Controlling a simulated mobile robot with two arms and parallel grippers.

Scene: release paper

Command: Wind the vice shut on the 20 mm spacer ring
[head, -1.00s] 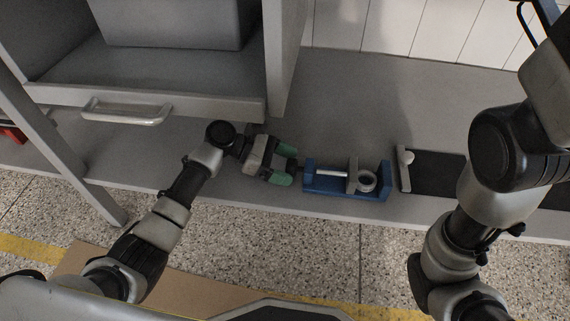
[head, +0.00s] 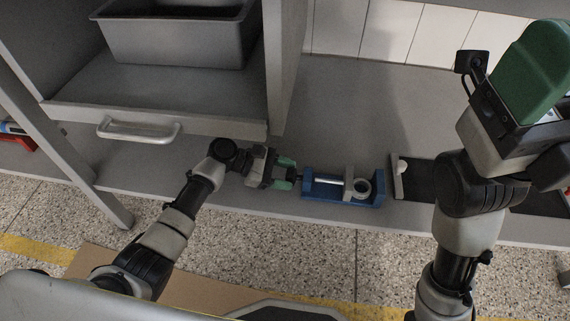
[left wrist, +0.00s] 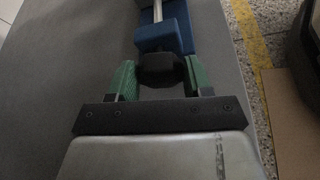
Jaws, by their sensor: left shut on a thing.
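The blue vice (head: 340,198) lies on the grey bench, with a bright screw along it and a grey sliding jaw (head: 348,182). The pale spacer ring (head: 362,188) sits in the vice between the sliding jaw and the blue right end wall; I cannot tell whether both touch it. My left gripper (head: 288,174) is at the vice's left end. In the left wrist view its green fingers close on the black knob (left wrist: 161,70) in line with the blue vice body (left wrist: 163,36). My right gripper (head: 540,65) is raised at upper right, close to the camera; its finger gap is hidden.
A dark mat (head: 420,180) with a pale upright piece (head: 398,178) at its left edge lies right of the vice. A grey bin (head: 180,40) stands on a shelf above a drawer handle (head: 138,129). The bench behind the vice is clear.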

